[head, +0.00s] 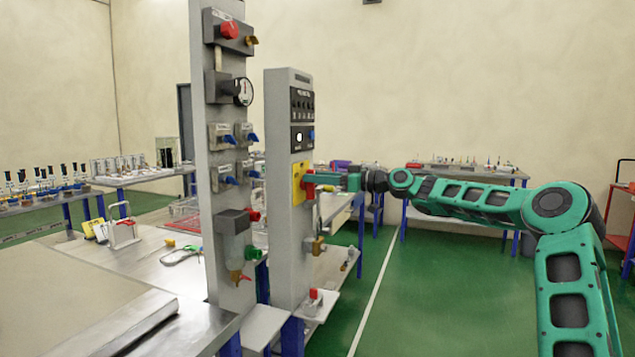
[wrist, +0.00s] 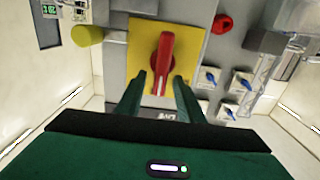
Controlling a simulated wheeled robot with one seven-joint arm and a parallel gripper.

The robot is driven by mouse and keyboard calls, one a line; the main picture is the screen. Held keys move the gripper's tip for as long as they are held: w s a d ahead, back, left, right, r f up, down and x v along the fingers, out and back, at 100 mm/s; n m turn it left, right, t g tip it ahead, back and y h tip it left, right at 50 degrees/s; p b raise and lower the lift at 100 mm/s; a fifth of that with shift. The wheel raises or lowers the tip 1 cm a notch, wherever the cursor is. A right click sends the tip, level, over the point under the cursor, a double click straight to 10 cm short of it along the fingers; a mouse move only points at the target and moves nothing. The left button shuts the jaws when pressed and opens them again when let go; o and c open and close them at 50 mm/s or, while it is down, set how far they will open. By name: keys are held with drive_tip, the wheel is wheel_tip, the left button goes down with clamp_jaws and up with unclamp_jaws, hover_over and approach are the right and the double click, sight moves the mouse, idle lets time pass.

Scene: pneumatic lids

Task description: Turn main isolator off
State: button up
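The main isolator is a yellow plate (head: 298,184) with a red handle (head: 310,188), on the front of the grey right-hand column. In the wrist view the yellow plate (wrist: 142,38) is square on, and the red handle (wrist: 163,58) lies nearly upright in the picture, with its narrow end towards me. My gripper (head: 334,181) is at the isolator, reaching in from the right. In the wrist view my gripper (wrist: 159,84) is open, with one finger on each side of the handle's narrow end. Gaps show between handle and fingers; I cannot tell if either touches.
The left grey column (head: 222,130) carries a red knob (head: 229,30), a gauge (head: 243,92) and blue-handled valves. Below the isolator are a brass fitting (head: 318,246) and a small shelf (head: 318,305). Green floor (head: 430,290) is clear to the right of the columns.

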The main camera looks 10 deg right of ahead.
sight(298, 187)
drive_tip(key=shift+c, duration=0.6)
clamp_jaws()
drive_tip(key=n, duration=0.3)
drive_tip(key=s+n, duration=0.1)
drive_tip(key=shift+a, duration=0.3)
drive_tip(key=n, duration=0.4)
drive_tip(key=shift+s+a+f, duration=0.25)
drive_tip(key=shift+a, duration=0.05)
drive_tip(key=n, duration=0.4)
drive_tip(key=shift+s+a+f+n, duration=0.2)
drive_tip(key=shift+s+f+n, duration=0.1)
drive_tip(key=shift+f, duration=0.1)
drive_tip(key=n, duration=0.2)
drive_tip(key=f+n, duration=0.1)
drive_tip(key=n, duration=0.2)
drive_tip(key=shift+s+a+f, duration=0.1)
drive_tip(key=shift+f, duration=0.05)
drive_tip(key=shift+f+n, duration=0.1)
drive_tip(key=shift+n, duration=0.2)
